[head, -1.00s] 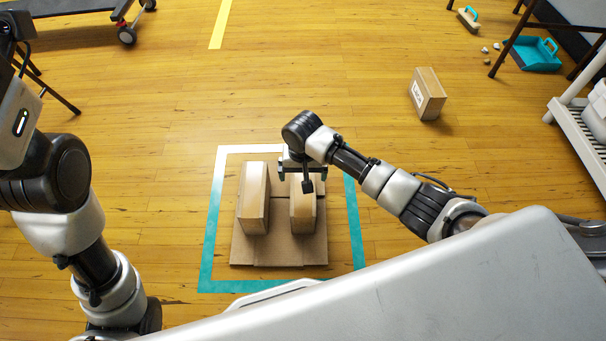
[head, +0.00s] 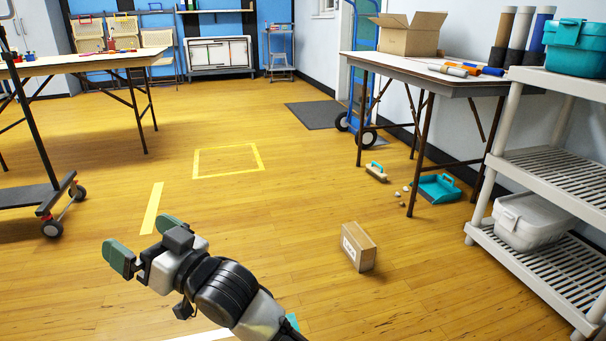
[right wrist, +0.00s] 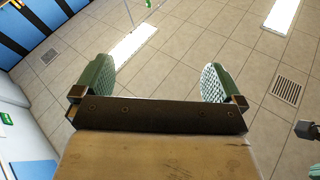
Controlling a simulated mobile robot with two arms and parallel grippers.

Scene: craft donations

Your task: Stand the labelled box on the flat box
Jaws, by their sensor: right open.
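The labelled box (head: 358,247) is a small brown cardboard box with a white label on its side. It stands alone on the wooden floor, right of centre in the head view. My right gripper (head: 143,242) is raised at the lower left of the head view, to the left of the labelled box and well apart from it. Its green-padded fingers are spread and hold nothing. In the right wrist view the open fingers (right wrist: 158,82) point up toward the ceiling. The flat box is out of view now, and so is my left gripper.
White tape (head: 207,335) shows at the bottom edge. A teal dustpan (head: 437,189) and a brush (head: 376,172) lie beyond the labelled box. A shelf rack (head: 540,165) stands right, a trolley (head: 40,196) left. The floor around the labelled box is clear.

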